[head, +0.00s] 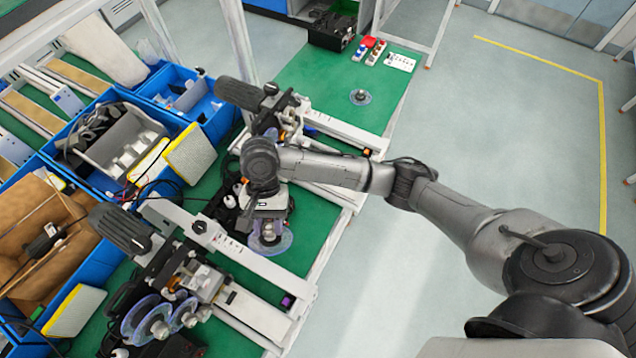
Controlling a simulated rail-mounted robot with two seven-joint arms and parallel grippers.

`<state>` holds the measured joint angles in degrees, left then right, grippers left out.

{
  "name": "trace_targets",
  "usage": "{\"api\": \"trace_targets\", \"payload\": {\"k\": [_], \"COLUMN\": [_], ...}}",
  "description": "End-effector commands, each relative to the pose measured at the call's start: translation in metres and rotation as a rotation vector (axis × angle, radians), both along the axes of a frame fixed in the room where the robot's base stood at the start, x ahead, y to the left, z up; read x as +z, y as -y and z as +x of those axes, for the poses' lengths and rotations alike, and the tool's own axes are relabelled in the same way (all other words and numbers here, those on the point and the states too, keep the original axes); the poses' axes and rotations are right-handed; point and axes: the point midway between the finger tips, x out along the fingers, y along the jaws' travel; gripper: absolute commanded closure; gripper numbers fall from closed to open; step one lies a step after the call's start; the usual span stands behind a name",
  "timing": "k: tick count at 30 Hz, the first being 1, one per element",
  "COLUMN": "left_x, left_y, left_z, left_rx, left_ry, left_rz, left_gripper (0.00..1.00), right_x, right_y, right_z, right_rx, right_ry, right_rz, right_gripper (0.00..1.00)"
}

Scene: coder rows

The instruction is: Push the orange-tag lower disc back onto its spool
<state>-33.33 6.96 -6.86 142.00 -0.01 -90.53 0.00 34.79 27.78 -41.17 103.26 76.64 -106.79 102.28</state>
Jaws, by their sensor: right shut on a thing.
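The orange tag (367,152) is on the front end of the far coder's white rail. My right gripper (267,228) points down beside this coder. It is shut on the clear bluish disc (283,244), whose rim shows below and around the fingers. The arm's wrist covers much of the coder, so the lower spool is hidden and I cannot tell how far the disc is from it. Another bluish disc (265,124) shows partly on the far coder, above the wrist. My left gripper is not in view.
A nearer coder (200,285) with a purple tag (287,302) and two clear discs (145,322) stands at the lower left. Blue bins (215,125) line the left. The floor at the right is clear.

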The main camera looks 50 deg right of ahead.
Motion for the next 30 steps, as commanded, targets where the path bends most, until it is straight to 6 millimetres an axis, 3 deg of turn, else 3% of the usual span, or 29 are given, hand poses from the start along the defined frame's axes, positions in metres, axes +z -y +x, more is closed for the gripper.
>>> {"api": "trace_targets", "payload": {"k": [1,8,15,24,30], "left_x": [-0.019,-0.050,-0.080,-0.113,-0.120], "left_y": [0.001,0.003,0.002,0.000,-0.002], "left_z": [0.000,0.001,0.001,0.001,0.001], "left_rx": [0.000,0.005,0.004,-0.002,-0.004], "left_ry": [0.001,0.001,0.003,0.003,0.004], "left_rz": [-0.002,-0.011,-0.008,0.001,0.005], "left_gripper": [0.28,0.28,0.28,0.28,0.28], "right_x": [-0.017,-0.038,-0.076,-0.146,-0.169], "right_y": [0.002,0.027,0.084,0.185,0.220], "right_z": [0.011,0.051,0.081,0.089,0.083], "right_rx": [-0.158,-0.802,-1.309,-1.743,-1.840], "right_ry": [-0.062,-0.175,-0.094,0.169,0.276], "right_rz": [0.067,0.411,0.760,1.101,1.178], "right_gripper": [0.98,0.98,0.98,0.98,0.98]}}
